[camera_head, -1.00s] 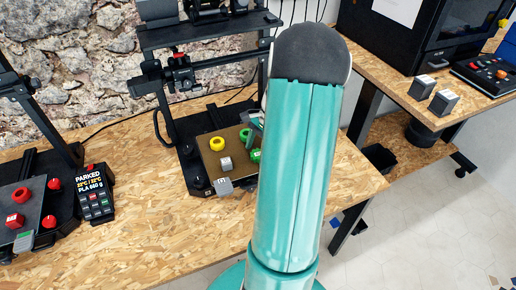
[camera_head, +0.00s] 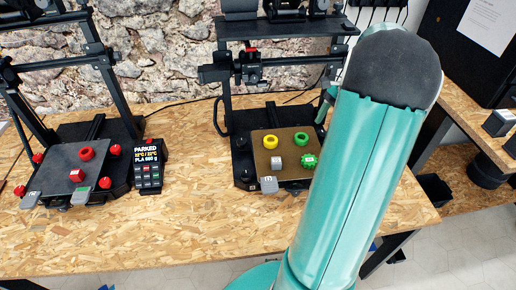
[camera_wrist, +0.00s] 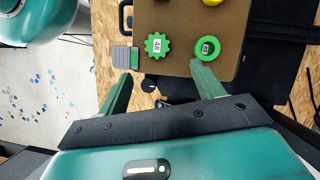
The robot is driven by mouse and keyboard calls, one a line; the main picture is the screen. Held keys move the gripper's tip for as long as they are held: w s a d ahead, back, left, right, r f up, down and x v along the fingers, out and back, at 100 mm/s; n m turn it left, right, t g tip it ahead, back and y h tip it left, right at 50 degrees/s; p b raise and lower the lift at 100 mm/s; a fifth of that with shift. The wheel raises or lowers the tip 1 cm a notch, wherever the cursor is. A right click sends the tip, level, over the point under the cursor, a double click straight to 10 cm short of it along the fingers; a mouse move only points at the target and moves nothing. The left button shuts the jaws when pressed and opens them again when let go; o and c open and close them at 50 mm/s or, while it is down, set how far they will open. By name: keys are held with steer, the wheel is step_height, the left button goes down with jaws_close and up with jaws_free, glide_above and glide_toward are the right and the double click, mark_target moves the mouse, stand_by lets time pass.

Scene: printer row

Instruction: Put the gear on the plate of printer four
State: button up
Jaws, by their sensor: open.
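A green toothed gear (camera_head: 309,160) with a white label lies near the right edge of a brown plate (camera_head: 262,165) on the right-hand printer. In the wrist view the gear (camera_wrist: 157,46) lies just beyond the fingertips, roughly between their lines. My gripper (camera_wrist: 161,72) is open and empty. In the head view it is mostly hidden behind my teal arm. A green ring (camera_wrist: 207,48) sits beside the gear, near the right finger. The left-hand printer has a dark plate (camera_head: 98,187). I cannot read the printer numbers on the grey tags.
Red parts, including a red cube (camera_head: 77,176), are on and around the left printer. A black display (camera_head: 149,166) reading PARKED stands between the printers. The front wooden table (camera_head: 190,230) is clear.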

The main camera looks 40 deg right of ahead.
steer(key=w+a+r+n+h, duration=0.25)
steer(key=a+r+n, duration=0.25)
steer(key=a, duration=0.6)
steer(key=w+a+r+n+h, duration=0.1)
steer(key=w+a+r+n, duration=0.3)
steer(key=a, duration=0.8)
steer(key=s+a+n+t, duration=0.2)
steer(key=s+a+n, duration=0.2)
steer(key=a+n, duration=0.2)
steer(key=s+a+r+n+t, duration=0.1)
steer(key=s+a+n, duration=0.3)
steer(key=a, duration=0.7)
steer(key=shift+a+n+t+h, duration=0.2)
steer(key=shift+n+t+h, duration=0.25)
steer(key=shift+n+t, duration=0.4)
